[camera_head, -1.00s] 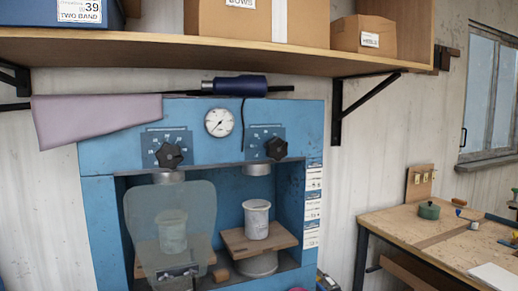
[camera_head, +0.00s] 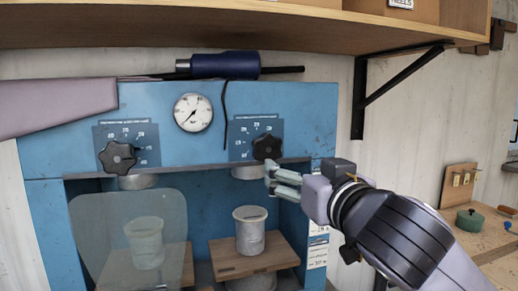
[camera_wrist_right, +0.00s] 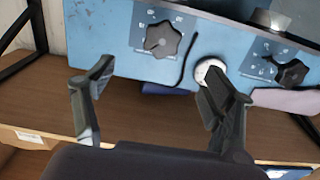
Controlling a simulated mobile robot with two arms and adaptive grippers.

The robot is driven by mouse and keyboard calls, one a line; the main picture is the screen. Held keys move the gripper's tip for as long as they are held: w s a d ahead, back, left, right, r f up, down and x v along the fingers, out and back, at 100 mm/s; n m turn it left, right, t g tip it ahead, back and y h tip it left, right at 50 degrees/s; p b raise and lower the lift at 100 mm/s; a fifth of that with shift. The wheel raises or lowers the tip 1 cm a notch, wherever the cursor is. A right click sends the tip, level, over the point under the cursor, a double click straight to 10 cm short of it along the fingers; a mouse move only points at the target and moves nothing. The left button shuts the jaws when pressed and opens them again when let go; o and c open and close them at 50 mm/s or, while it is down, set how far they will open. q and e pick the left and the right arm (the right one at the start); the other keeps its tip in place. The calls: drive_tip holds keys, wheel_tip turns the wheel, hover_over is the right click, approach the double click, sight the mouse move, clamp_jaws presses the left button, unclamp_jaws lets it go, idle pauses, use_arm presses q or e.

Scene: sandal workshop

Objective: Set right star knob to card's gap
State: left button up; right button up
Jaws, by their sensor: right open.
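The right star knob (camera_head: 267,147) is black, mounted on a dark blue scale plate (camera_head: 254,137) on the blue press. In the right wrist view the knob (camera_wrist_right: 162,40) is at the upper left, where the picture is turned upside down. My right gripper (camera_head: 271,178) is open and empty, its fingertips just below and in front of the knob, with no clear contact. In the wrist view the open fingers (camera_wrist_right: 155,88) stand either side of the picture's middle. White printed labels (camera_head: 318,246) are on the press's right edge, too small to read; my arm partly covers them. My left gripper is not in view.
The left star knob (camera_head: 118,157) and a pressure gauge (camera_head: 193,112) are on the same panel. A blue-handled tool (camera_head: 225,65) lies on top of the press. A clear shield (camera_head: 130,240) stands at left.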

drive_tip(key=p, duration=0.2)
approach(269, 151)
drive_tip(key=p+x, duration=0.4)
drive_tip(key=x, duration=0.6)
drive_tip(key=shift+w+a, duration=0.15)
drive_tip(key=shift+w, duration=0.05)
drive_tip(key=shift+w+p, duration=0.3)
drive_tip(key=shift+w, duration=0.05)
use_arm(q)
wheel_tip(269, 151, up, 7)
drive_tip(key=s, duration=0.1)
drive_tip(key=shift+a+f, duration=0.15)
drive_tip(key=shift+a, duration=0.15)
use_arm(e)
drive_tip(key=shift+a, duration=0.1)
drive_tip(key=shift+c, duration=0.7)
drive_tip(key=c, duration=1)
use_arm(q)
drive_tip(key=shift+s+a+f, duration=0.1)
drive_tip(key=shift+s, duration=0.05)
use_arm(e)
drive_tip(key=shift+f, duration=0.1)
